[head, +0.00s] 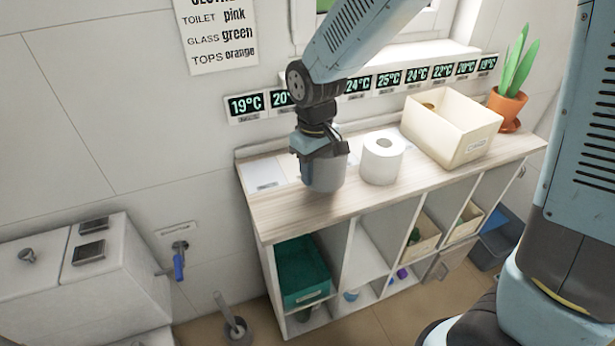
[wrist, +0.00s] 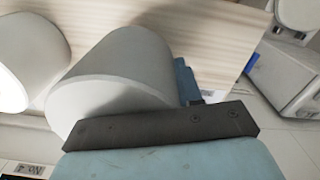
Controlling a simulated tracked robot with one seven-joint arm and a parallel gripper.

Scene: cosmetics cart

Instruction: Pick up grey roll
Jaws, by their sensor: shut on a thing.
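The grey roll (head: 325,173) is upright at the left part of the wooden cabinet top, under my gripper (head: 320,152). My gripper comes down from above and is shut on the roll. In the wrist view the grey roll (wrist: 118,75) fills the middle, against the dark finger of my gripper (wrist: 165,115). I cannot tell whether its bottom touches the top or is slightly above it. The roll's upper end is partly hidden by my gripper in the head view.
A white roll (head: 383,160) stands close to the right. A cream box (head: 440,133) and a potted plant (head: 507,108) are farther right. The cabinet top (head: 285,212) is clear at its front left. Temperature displays (head: 247,106) line the wall behind. A toilet (head: 95,270) is at left.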

